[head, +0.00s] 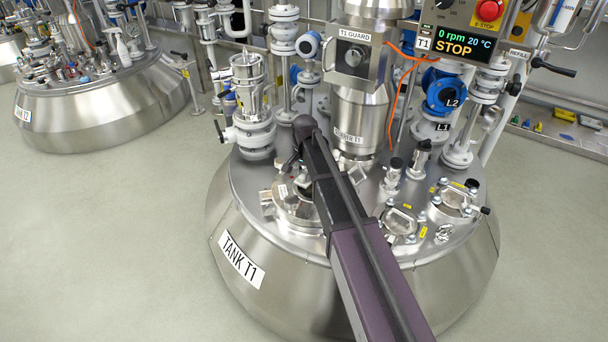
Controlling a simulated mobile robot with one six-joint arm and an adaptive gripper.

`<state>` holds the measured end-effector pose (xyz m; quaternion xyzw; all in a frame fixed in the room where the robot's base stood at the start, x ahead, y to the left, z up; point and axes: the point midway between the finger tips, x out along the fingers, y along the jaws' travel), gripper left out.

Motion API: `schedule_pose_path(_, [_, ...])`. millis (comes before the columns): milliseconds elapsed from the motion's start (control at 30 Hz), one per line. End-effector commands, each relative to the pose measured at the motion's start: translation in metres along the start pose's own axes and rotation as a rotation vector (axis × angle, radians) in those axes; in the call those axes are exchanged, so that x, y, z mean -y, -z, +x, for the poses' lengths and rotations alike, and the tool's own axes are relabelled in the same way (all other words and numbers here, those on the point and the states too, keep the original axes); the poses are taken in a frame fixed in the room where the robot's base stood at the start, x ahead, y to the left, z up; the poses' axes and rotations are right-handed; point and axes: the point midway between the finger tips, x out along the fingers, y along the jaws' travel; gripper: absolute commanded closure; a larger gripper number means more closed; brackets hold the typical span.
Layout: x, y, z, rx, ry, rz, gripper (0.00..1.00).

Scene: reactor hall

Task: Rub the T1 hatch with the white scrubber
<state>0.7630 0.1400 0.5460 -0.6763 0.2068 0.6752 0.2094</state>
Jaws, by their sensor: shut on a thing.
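The T1 hatch (297,211) is a round metal fitting with clamps on the front left of the tank T1 lid. My arm reaches in from the bottom right and covers the hatch's right side. My gripper (291,168) is at the far end of the arm, dark and mostly hidden behind it, low over the back of the hatch. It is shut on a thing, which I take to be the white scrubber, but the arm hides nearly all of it. I cannot tell whether the scrubber touches the hatch.
A valve column (252,110) stands close to the left of my arm's end. The agitator housing (360,120) rises behind it. Several capped ports and a sight glass (399,222) lie to the right. The display (463,43) reads 0 rpm, STOP. Tank T2 (100,100) stands back left.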

Motion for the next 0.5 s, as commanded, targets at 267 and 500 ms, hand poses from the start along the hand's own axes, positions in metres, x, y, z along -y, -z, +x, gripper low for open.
schedule_pose_path(267, [-0.018,0.003,0.000,-0.007,-0.007,0.004,1.00])
schedule_pose_path(500, [-0.034,0.001,-0.001,-0.004,-0.009,0.004,1.00])
